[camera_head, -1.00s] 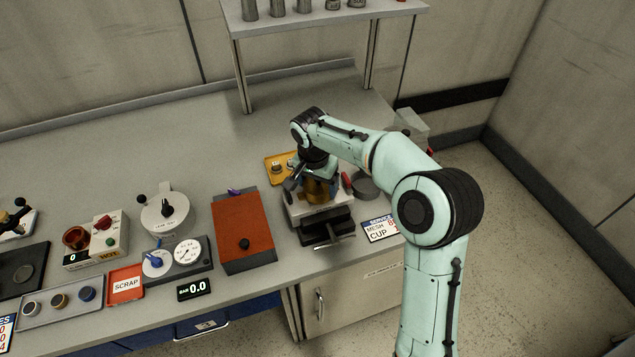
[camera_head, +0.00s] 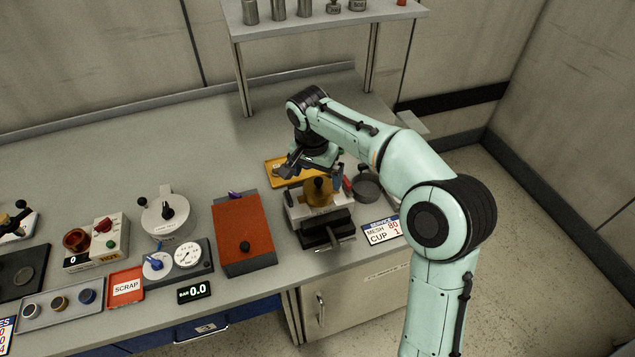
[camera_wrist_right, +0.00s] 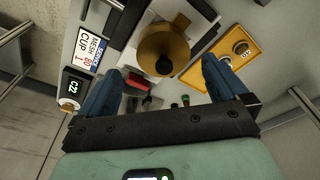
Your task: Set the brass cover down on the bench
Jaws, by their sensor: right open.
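The brass cover (camera_head: 318,194), gold-coloured with a black knob on top, sits on the pale block of the vise (camera_head: 326,228) at the bench's right end. In the right wrist view the brass cover (camera_wrist_right: 150,45) shows from above, its knob facing the camera. My right gripper (camera_head: 312,170) is open and empty above the cover. In the wrist view its blue fingers stand apart on either side (camera_wrist_right: 160,88), not touching the cover. My left gripper is not in view.
A yellow tray (camera_head: 274,179) lies behind the vise and a grey round pan (camera_head: 367,186) to its right. A sign (camera_head: 381,231) stands at the front right. The bench (camera_head: 150,140) is clear at the back left.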

